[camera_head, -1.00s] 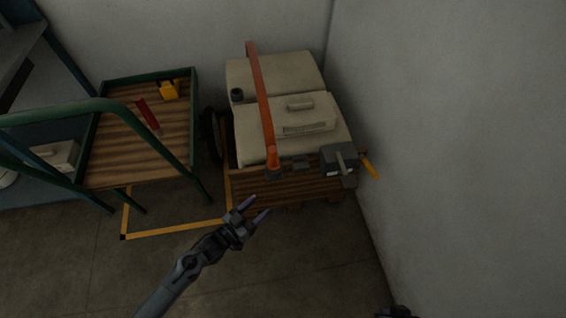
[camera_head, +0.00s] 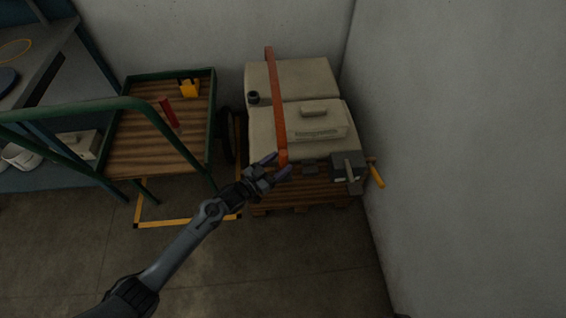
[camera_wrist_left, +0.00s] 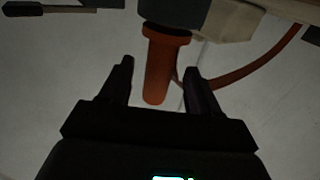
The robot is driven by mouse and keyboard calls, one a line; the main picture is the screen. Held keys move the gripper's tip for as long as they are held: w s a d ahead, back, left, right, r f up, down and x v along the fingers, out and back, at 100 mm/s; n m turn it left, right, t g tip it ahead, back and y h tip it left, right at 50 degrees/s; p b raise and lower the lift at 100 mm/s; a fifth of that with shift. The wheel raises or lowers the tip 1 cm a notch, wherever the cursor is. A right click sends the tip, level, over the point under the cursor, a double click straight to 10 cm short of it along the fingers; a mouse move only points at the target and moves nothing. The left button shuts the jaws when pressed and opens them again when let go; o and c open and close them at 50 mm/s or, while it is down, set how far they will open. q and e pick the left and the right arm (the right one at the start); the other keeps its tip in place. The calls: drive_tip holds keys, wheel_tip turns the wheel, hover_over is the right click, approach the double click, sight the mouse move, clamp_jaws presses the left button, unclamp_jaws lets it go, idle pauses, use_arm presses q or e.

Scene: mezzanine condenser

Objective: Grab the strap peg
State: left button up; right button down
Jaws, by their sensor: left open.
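The strap peg is an orange cylinder with a wider collar (camera_wrist_left: 158,75). In the left wrist view it stands between the two open fingers of my left gripper (camera_wrist_left: 160,80), with clear gaps on both sides. In the head view only a bit of its orange end (camera_head: 283,157) shows behind the fingers. My left gripper (camera_head: 279,165) is open at the front edge of the cream load. The orange strap (camera_head: 274,95) runs over the load from the back to this spot. My right gripper is not in view.
The cream unit (camera_head: 318,125) rests on a wooden pallet (camera_head: 300,196). A grey box with a yellow handle (camera_head: 346,168) sits at its front right corner, near the wall. A green-framed cart (camera_head: 152,150) stands to the left. The floor in front is clear.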

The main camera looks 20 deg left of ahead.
use_arm(q)
drive_tip(key=b+x, duration=0.2)
drive_tip(key=x, duration=0.2)
drive_tip(key=shift+d+f, duration=0.1)
drive_tip(key=shift+d, duration=0.1)
drive_tip(key=shift+w+b, duration=0.3)
drive_tip(key=shift+w, duration=0.05)
drive_tip(key=shift+s, duration=0.1)
drive_tip(key=shift+c, duration=1)
drive_tip(key=c, duration=0.9)
